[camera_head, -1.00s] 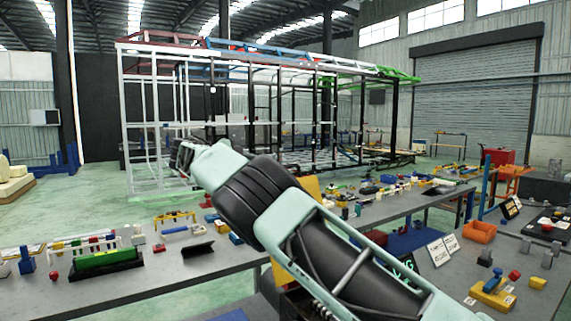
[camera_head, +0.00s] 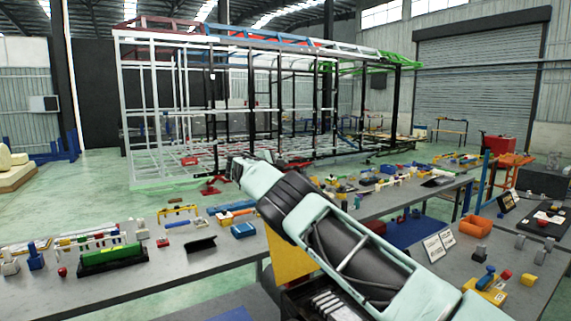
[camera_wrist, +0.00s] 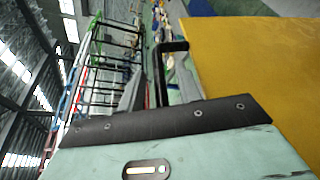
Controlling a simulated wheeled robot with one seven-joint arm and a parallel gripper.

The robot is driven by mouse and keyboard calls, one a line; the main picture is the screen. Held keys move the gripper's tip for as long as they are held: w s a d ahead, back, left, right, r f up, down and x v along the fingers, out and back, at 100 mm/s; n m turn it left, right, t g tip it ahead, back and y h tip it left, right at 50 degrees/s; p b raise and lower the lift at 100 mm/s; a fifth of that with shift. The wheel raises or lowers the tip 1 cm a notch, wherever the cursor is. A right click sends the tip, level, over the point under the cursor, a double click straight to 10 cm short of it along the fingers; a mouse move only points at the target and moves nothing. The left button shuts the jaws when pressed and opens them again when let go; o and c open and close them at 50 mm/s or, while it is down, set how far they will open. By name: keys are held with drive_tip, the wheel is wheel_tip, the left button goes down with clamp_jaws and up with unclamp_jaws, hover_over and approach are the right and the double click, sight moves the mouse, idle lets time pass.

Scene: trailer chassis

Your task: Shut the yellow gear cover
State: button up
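The yellow gear cover (camera_head: 288,259) shows in the head view as an upright panel, partly hidden behind my arm. It stands at a dark box (camera_head: 318,303) with ribbed parts, low in the picture, so it looks raised. In the wrist view the yellow cover (camera_wrist: 255,65) fills much of the right side, close to the camera. My gripper (camera_head: 234,167) is up and left of the cover in the head view, seemingly apart from it. In the wrist view my gripper (camera_wrist: 157,80) shows as dark finger parts left of the cover.
A grey table (camera_head: 165,278) on the left holds a green block in a dark holder (camera_head: 112,258) and small parts. Another table behind carries more coloured parts.

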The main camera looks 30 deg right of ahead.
drive_tip(key=shift+w+d+f, duration=0.1)
drive_tip(key=shift+w+d, duration=0.05)
drive_tip(key=shift+d, duration=0.35)
clamp_jaws()
